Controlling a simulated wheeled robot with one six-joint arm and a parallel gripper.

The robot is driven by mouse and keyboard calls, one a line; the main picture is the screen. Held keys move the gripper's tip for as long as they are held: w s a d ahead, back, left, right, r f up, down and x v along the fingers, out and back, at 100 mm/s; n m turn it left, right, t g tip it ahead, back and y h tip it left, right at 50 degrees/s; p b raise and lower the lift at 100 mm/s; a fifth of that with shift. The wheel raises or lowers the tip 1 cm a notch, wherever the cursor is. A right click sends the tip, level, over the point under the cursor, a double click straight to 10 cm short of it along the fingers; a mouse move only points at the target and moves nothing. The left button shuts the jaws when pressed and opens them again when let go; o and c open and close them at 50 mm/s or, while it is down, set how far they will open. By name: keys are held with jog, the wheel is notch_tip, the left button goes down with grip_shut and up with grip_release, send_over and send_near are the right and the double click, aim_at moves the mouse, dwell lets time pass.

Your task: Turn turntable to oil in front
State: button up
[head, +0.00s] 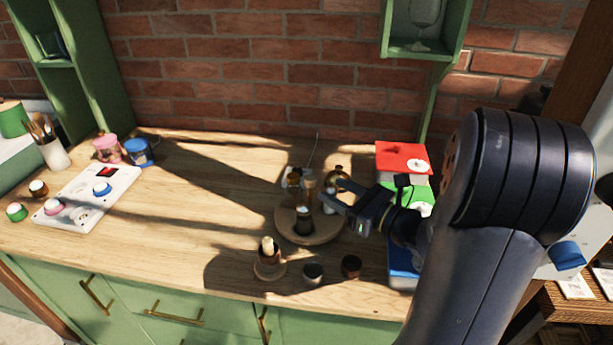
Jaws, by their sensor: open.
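The wooden turntable (322,235) is a round disc on the counter, right of the middle in the head view. Several small containers stand on it: a dark bottle (304,222) at the front, brownish jars behind it, and a golden, rounded bottle (340,176) at the back right. I cannot tell for sure which one is the oil. My gripper (334,195) is open and reaches in from the right, over the turntable's right side, close to the containers. Whether it touches any of them is unclear. My gripper and arm hide part of the turntable's right side.
In front of the turntable stand a wooden mortar with pestle (268,256) and two small cups (313,272) (351,266). Red and green boxes (400,158) stand to the right. A white panel with knobs (95,195) lies at left. The counter between is clear.

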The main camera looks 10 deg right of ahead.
send_over(310, 199)
jog(key=x, duration=0.3)
jog(key=shift+d+p, duration=0.35)
jog(key=shift+p, duration=0.05)
jog(key=shift+c, duration=0.6)
grip_shut()
